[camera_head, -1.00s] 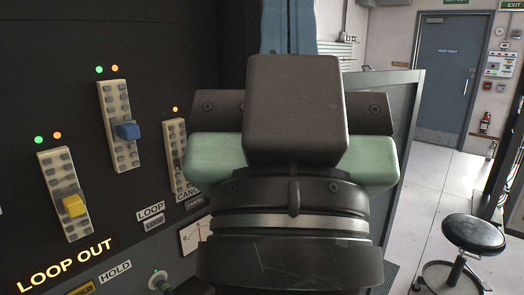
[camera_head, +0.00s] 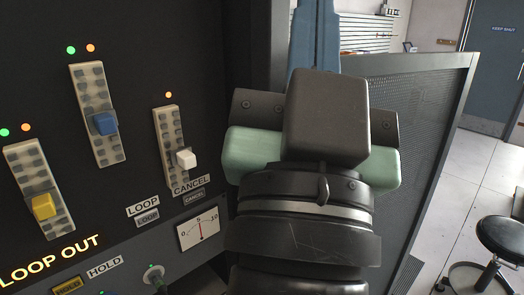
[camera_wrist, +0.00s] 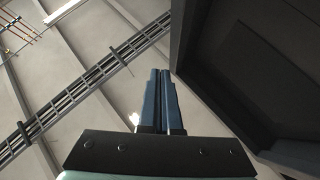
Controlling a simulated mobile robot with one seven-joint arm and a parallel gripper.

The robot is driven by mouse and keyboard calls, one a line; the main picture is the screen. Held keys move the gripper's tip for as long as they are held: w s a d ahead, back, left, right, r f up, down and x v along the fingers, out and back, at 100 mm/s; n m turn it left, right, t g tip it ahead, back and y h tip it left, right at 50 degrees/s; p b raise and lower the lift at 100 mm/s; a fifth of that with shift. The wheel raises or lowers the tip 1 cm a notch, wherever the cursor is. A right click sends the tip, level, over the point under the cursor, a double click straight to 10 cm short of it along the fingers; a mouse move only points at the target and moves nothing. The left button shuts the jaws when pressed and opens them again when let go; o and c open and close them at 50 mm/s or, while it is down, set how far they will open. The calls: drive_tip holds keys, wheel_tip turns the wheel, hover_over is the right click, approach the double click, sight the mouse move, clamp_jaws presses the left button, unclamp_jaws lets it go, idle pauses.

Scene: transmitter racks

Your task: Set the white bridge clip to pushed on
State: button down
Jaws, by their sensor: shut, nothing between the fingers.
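The white bridge clip (camera_head: 186,160) sits at the lower part of a cream terminal strip (camera_head: 168,135) on the dark rack panel in the head view. One orange light (camera_head: 168,95) is lit above that strip. I cannot tell whether the clip is fully seated. My gripper shows in the wrist view (camera_wrist: 166,100) with its two blue fingers together and nothing between them. It points up, away from the panel face, to the right of the clip in the head view. The fingertips are out of frame in the head view.
A blue clip (camera_head: 104,123) and a yellow clip (camera_head: 43,206) sit on two other strips to the left, each under green and orange lights. Below are a meter (camera_head: 198,229) and a toggle (camera_head: 154,275). A perforated side panel (camera_head: 425,150) and stool (camera_head: 505,240) stand right.

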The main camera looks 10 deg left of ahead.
drive_tip(key=s+a+f+m+g+y+p, duration=0.1)
drive_tip(key=a+f+m+g+p, duration=0.3)
drive_tip(key=f+m, duration=0.3)
drive_tip(key=s+a+f+m+g+y+p, duration=0.1)
drive_tip(key=a+f+m+g+p, duration=0.3)
drive_tip(key=f, duration=1)
drive_tip(key=s+a+m+p, duration=0.1)
drive_tip(key=a+m+p, duration=0.1)
drive_tip(key=a+m, duration=0.1)
drive_tip(key=shift+a+m+g+p, duration=0.25)
drive_tip(key=shift+m+g+p, duration=0.05)
drive_tip(key=shift+m, duration=0.1)
drive_tip(key=shift+w, duration=0.15)
drive_tip(key=b, duration=0.1)
approach(185, 158)
drive_tip(key=w+d+f, duration=0.1)
drive_tip(key=w+d, duration=0.1)
drive_tip(key=w, duration=0.4)
drive_tip(key=shift+w+a+f, duration=0.15)
drive_tip(key=shift+w+a, duration=0.45)
drive_tip(key=shift+a, duration=0.05)
